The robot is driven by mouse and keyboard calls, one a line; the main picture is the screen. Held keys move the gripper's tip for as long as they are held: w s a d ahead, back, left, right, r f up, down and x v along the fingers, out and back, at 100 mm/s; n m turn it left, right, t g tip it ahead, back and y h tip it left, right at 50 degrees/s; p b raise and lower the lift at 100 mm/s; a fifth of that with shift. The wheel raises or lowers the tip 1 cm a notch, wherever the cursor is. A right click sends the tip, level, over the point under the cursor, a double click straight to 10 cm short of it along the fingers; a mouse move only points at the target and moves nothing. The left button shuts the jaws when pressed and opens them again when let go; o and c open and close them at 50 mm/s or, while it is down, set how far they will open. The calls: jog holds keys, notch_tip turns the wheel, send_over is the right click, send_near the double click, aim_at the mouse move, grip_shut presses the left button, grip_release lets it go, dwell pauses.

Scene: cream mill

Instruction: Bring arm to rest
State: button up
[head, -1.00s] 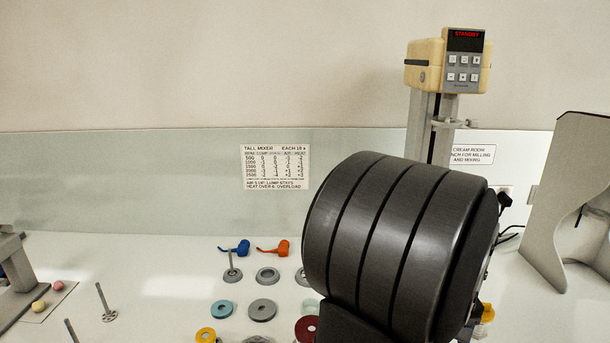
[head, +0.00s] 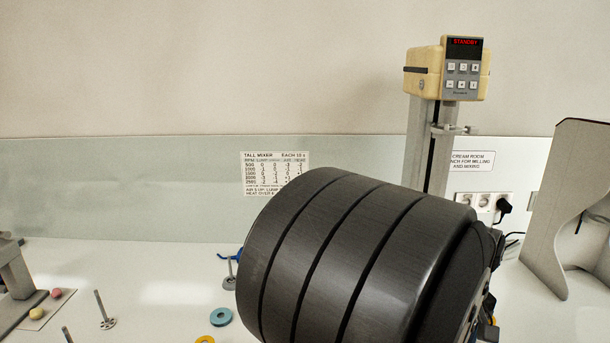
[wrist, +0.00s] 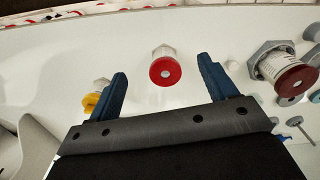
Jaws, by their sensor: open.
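My gripper (wrist: 161,88) shows in the wrist view with its two dark blue fingers spread apart and nothing between them. It hangs above the white bench. In the head view my own dark arm link fills the lower middle and hides the gripper and much of the bench.
A tall mixer (head: 446,75) reading STANDBY stands at the back right. A grey panel (head: 560,215) is at the far right.

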jog(key=w+a+n, duration=0.3)
jog(key=w+a, duration=0.1)
jog(key=a, duration=0.6)
jog(key=w+a+n, duration=0.4)
jog(key=w+a, duration=0.1)
jog(key=a, duration=0.6)
jog(key=w+a+n, duration=0.4)
jog(key=w+a, duration=0.1)
jog(key=a, duration=0.5)
jog(key=shift+w+a, duration=0.25)
jog(key=shift+a, duration=0.05)
